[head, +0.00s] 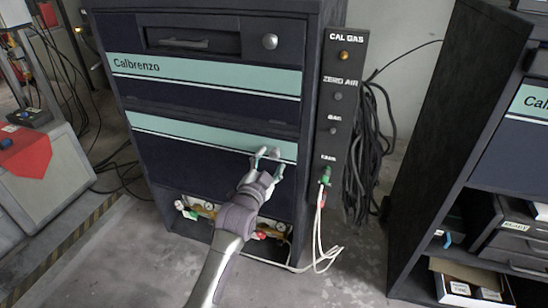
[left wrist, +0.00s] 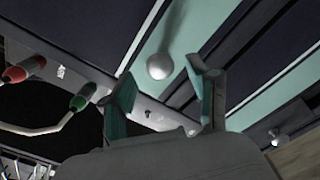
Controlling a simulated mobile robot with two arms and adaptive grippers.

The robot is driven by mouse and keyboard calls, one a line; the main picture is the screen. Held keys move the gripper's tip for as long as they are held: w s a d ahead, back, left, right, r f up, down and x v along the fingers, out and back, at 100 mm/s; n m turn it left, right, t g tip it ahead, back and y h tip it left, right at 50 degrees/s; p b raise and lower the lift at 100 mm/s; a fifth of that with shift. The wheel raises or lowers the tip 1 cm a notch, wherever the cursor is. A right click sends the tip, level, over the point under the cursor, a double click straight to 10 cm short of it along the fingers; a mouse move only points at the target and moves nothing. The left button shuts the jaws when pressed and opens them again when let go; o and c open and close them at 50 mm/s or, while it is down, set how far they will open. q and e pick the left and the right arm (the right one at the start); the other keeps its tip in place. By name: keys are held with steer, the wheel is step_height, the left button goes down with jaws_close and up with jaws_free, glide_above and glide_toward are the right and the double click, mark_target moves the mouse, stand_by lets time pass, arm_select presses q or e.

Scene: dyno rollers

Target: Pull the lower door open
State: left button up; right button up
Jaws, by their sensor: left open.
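The lower door (head: 190,170) is the dark navy front panel of the Calbrenzo cabinet with a pale teal band across its top. It looks shut, flush with the cabinet front. My left gripper (head: 267,157) is in front of this door near its upper right corner, its fingers open. In the left wrist view, a round whitish knob (left wrist: 159,66) on the teal band shows between and just past the open fingertips (left wrist: 160,80); I cannot tell whether they touch it. In the head view the fingers hide this knob. My right gripper is not in view.
A port strip (head: 343,100) with cables stands close on the right of the door. Gauges and fittings (head: 200,208) sit below it. Another cabinet (head: 440,130) is at right. Floor in front is clear.

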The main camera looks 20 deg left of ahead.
mark_target(273, 156)
arm_select(q)
steer(key=shift+w, duration=1.85)
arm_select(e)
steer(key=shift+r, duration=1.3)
arm_select(q)
jaws_close()
